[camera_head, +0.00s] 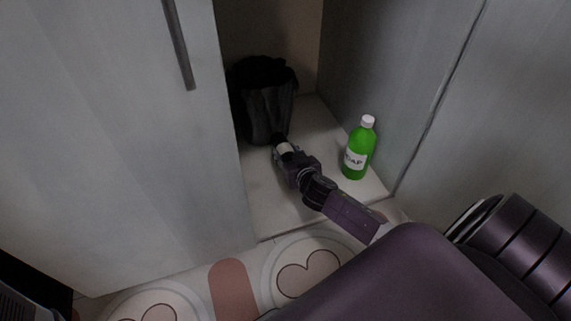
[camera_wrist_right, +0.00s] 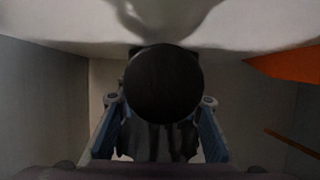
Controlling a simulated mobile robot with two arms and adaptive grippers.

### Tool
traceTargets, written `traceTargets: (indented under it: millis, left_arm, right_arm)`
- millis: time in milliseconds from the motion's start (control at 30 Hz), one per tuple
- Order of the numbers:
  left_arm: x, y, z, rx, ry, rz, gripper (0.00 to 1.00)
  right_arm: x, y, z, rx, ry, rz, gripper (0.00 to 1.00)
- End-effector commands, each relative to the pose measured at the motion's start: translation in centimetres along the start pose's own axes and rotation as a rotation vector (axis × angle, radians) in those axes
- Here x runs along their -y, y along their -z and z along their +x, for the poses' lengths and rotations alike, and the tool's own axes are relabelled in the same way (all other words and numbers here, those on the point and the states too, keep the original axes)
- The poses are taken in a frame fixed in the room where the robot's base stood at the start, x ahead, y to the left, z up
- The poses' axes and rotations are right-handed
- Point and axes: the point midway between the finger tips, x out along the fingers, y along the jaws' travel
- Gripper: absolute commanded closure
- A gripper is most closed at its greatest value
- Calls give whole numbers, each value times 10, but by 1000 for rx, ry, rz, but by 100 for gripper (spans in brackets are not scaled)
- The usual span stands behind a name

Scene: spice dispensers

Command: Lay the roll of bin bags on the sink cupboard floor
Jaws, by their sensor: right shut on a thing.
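My right gripper (camera_head: 284,152) reaches into the open sink cupboard, over its pale floor (camera_head: 275,210). It is shut on the roll of bin bags, whose black round end (camera_wrist_right: 165,85) fills the middle of the right wrist view between the two fingers (camera_wrist_right: 160,103). In the head view only a small part of the roll shows, right in front of the black bin. I cannot tell whether the roll touches the cupboard floor. My left gripper is not in view.
A black bin (camera_head: 265,105) stands at the cupboard's back left. A green soap bottle (camera_head: 357,152) with a white cap stands upright to the right of my gripper. A grey door (camera_head: 120,120) borders the left side. The front of the cupboard floor is clear.

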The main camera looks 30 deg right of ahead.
Motion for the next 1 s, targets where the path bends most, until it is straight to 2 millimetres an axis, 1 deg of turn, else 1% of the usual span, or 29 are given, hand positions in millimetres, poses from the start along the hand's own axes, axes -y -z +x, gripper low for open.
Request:
traceTargets:
  millis: [167, 300, 367, 600, 733, 767, 900, 1000]
  left_arm:
    - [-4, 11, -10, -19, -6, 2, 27]
    - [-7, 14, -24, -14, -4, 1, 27]
    - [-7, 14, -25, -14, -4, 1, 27]
    - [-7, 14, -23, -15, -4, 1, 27]
    - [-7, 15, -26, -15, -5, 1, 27]
    - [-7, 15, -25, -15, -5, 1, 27]
    - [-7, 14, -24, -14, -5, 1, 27]
    - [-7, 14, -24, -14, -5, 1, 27]
  right_arm:
    - [0, -20, 9, 0, 0, -2, 95]
    - [0, -36, 16, -1, 0, -3, 95]
    - [0, -39, 17, -1, 0, -1, 95]
    - [0, -37, 16, -1, 0, -1, 95]
    - [0, -41, 17, 0, 0, 0, 95]
    - [0, -41, 17, 1, 0, 0, 64]
    - [0, -41, 17, 1, 0, -1, 48]
    - [0, -41, 17, 1, 0, -1, 48]
